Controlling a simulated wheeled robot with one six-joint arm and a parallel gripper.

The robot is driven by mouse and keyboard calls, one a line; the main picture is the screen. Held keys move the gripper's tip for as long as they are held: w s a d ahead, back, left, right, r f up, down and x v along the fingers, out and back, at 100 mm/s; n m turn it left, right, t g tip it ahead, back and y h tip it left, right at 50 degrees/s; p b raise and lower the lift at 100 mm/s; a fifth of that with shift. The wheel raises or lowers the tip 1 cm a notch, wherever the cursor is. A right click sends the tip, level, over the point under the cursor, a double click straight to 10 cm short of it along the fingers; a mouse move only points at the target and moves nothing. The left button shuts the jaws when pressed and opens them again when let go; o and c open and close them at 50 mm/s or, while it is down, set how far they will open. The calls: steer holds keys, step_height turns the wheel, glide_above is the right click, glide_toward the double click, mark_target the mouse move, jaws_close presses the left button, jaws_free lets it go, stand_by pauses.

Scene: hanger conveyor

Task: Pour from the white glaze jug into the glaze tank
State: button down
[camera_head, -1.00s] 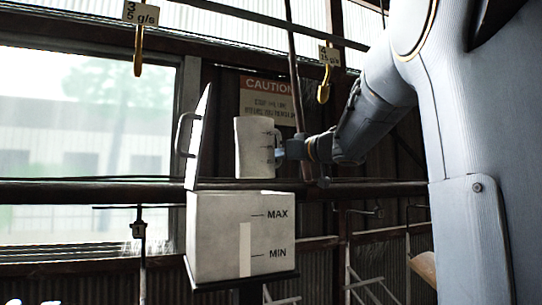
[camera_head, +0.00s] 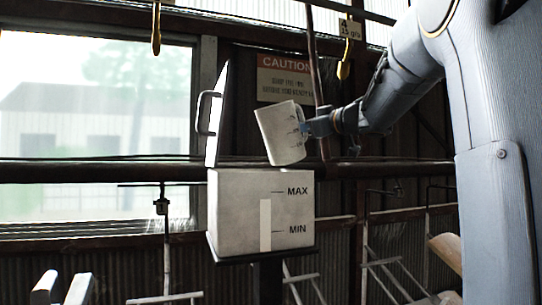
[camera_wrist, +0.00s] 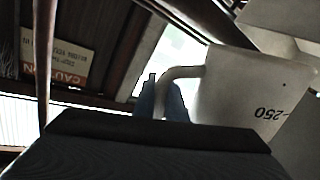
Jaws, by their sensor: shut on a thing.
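The white glaze jug (camera_head: 280,135) is above the glaze tank, tilted with its top leaning left toward the raised lid. My gripper (camera_head: 312,128) is shut on its handle from the right. The handle (camera_wrist: 185,74) between my fingers and the jug's side with a "250" mark (camera_wrist: 245,95) also show in the wrist view. The glaze tank (camera_head: 240,215) is a white box marked MAX and MIN on a dark shelf. Its lid (camera_head: 217,115) stands open on the left with a grey handle. No stream shows, and the insides of jug and tank are hidden.
A caution sign (camera_head: 285,78) hangs on the wall behind the jug. A dark rail (camera_head: 100,172) runs behind the tank. Yellow hooks (camera_head: 345,68) hang overhead from the conveyor. Pale chair-like frames (camera_head: 400,270) hang at the lower right.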

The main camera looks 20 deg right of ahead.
mark_target(298, 110)
steer(key=shift+s+d+r+n, duration=0.15)
steer(key=shift+r+n, duration=0.75)
steer(key=shift+r, duration=0.1)
stand_by(0.8)
steer(key=shift+r+n, duration=0.75)
steer(key=shift+n, duration=0.35)
stand_by(1.4)
steer(key=shift+s+a+r+n, duration=0.15)
steer(key=shift+a+r+n, duration=0.3)
steer(key=shift+n, duration=0.55)
stand_by(1.0)
steer(key=shift+s+a+r+n, duration=0.2)
steer(key=shift+a+n, duration=0.3)
steer(key=shift+n, duration=0.4)
stand_by(0.8)
